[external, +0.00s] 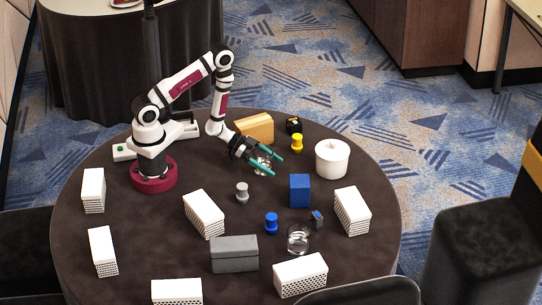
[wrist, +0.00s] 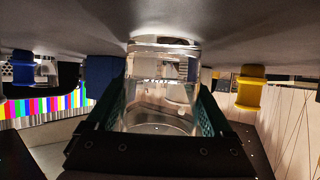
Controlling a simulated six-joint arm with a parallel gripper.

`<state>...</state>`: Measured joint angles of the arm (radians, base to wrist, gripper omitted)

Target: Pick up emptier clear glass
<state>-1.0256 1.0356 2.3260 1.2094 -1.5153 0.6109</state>
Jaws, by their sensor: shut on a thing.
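One clear glass (external: 263,166) is between the teal fingers of my gripper (external: 270,161), over the back middle of the round table. In the wrist view, which looks upside down, the same glass (wrist: 160,95) fills the space between the fingers (wrist: 163,85), and my gripper is shut on its sides. I cannot tell whether it touches the tabletop. A second clear glass (external: 299,239) stands upright near the front of the table, apart from my gripper. The liquid levels are too unclear to compare.
A blue box (external: 299,190), white lidded pot (external: 332,159), yellow piece (external: 297,143) and tan block (external: 255,128) stand near my gripper. A grey piece (external: 242,193), blue piece (external: 271,223), grey box (external: 234,254) and several white blocks (external: 352,211) are spread across the table (external: 150,245).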

